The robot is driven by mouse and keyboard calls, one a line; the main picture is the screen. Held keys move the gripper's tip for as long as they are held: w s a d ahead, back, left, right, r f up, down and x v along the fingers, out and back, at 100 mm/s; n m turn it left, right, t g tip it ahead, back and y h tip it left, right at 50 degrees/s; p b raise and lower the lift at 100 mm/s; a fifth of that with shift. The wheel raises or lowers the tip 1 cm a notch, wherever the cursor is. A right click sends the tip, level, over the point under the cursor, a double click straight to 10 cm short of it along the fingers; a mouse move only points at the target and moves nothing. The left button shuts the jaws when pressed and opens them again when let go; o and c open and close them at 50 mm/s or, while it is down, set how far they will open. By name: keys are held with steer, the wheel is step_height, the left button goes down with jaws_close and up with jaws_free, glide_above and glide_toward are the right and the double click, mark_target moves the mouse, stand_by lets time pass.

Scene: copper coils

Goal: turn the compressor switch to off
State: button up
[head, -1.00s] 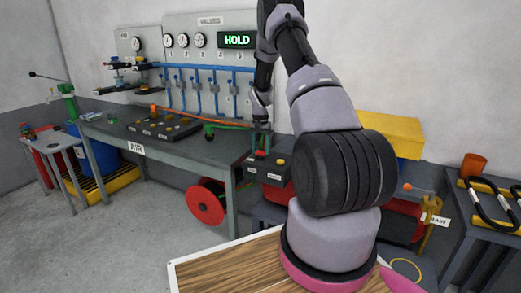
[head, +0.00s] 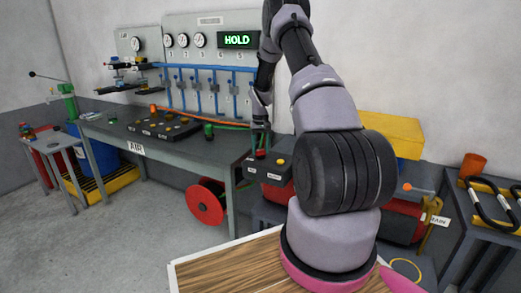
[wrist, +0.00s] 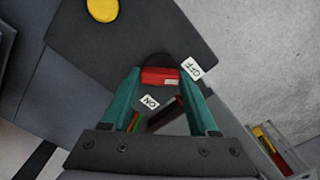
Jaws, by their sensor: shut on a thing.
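The compressor switch is a red handle (wrist: 160,77) on a dark control box (wrist: 140,35) in the wrist view. A white OFF label (wrist: 193,68) lies just right of the handle's right end. A white ON label (wrist: 150,102) lies below the handle. My gripper (wrist: 161,73) has its two teal fingers on either side of the red handle, shut on it. In the head view my gripper (head: 261,142) reaches down onto the box (head: 268,170); the handle is small there and partly covered by the fingers. I cannot tell exactly which label the handle points to.
A yellow button (wrist: 102,9) sits on the same box. The AIR bench (head: 165,155) with a panel of knobs (head: 165,125) stands to the left, under gauges and a HOLD display (head: 238,40). A red reel (head: 206,202) hangs below.

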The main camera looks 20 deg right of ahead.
steer(key=o, duration=1.4)
step_height(320, 180, up, 11)
steer(key=shift+f, duration=0.1)
